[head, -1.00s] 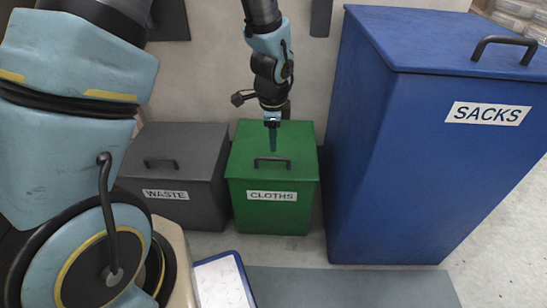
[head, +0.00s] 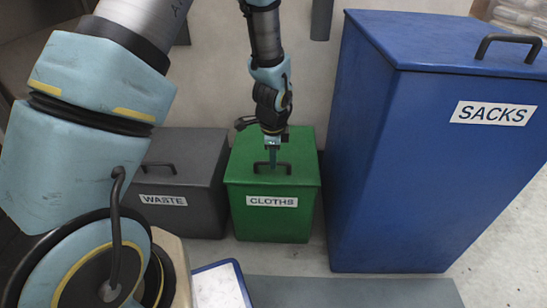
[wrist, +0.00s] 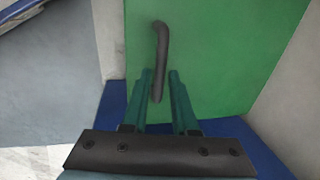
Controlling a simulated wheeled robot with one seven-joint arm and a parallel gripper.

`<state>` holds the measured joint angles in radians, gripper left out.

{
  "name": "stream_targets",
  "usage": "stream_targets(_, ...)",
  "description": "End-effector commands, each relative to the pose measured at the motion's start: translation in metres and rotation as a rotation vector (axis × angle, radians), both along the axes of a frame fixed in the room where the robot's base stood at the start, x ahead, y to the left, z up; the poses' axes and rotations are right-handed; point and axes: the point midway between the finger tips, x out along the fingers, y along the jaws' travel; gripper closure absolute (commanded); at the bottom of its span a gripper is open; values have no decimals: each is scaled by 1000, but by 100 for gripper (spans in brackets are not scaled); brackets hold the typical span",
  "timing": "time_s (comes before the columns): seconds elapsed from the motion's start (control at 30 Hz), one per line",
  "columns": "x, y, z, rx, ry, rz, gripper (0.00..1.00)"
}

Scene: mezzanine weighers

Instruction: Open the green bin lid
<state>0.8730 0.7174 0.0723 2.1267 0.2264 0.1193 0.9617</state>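The green bin (head: 275,218) labelled CLOTHS stands on the floor between the grey and blue bins. Its lid (head: 245,160) lies shut and has a black bar handle (head: 259,167). My gripper (head: 272,166) points down over the lid at the handle. In the wrist view the two teal fingers (wrist: 160,75) are apart, with the dark handle (wrist: 161,40) running into the gap between them. I cannot tell whether either finger touches the handle. In the head view the fingers hide part of the handle.
A grey bin (head: 190,180) labelled WASTE stands close on the left. A tall blue bin (head: 365,180) labelled SACKS stands close on the right, rising well above the green lid. A blue-edged white board (head: 217,285) lies in front.

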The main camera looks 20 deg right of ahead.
Motion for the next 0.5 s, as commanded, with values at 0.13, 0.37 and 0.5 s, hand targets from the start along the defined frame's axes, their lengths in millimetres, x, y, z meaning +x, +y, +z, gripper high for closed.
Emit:
stream_targets(0.13, 0, 0, 0, 0, 0, 0, 91)
stream_targets(0.37, 0, 0, 0, 0, 0, 0, 100)
stream_targets(0.5, 0, 0, 0, 0, 0, 0, 100)
